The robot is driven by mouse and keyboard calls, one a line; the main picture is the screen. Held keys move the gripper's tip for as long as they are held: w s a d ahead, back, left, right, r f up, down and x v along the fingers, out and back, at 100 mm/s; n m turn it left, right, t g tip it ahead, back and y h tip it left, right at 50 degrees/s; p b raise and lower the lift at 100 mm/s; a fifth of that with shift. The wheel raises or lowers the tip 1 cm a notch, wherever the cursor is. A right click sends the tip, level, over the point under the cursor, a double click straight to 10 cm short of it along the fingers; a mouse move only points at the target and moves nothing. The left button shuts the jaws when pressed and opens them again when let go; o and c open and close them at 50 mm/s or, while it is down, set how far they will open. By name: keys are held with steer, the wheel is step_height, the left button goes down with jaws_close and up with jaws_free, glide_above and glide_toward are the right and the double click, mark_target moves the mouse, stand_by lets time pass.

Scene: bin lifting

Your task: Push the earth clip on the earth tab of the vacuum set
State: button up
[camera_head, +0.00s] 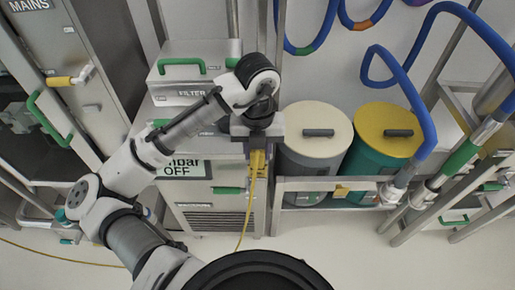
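The yellow earth clip (257,161) sits at the end of my gripper (258,150), which points down in front of the vacuum set. The gripper appears shut on the clip, with its finger parts on both sides of it. A thin yellow cable (247,215) hangs from the clip to the floor. The vacuum set (205,219) is a grey cabinet with a display reading "mbar OFF", green handles and a vent grille. My arm covers part of its front and display. I cannot make out the earth tab; it may be hidden behind the gripper.
A filter box (190,92) stands on the vacuum set. A cream-lidded bin (316,130) and a yellow-lidded bin (385,130) stand to the right behind a metal rail (330,184). Blue hoses (425,120) hang at right. A mains cabinet (45,75) is at left. Floor in front is clear.

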steer(key=o, duration=1.3)
steer(key=shift+f, duration=0.1)
steer(key=shift+c, duration=0.2)
step_height(320, 180, up, 14)
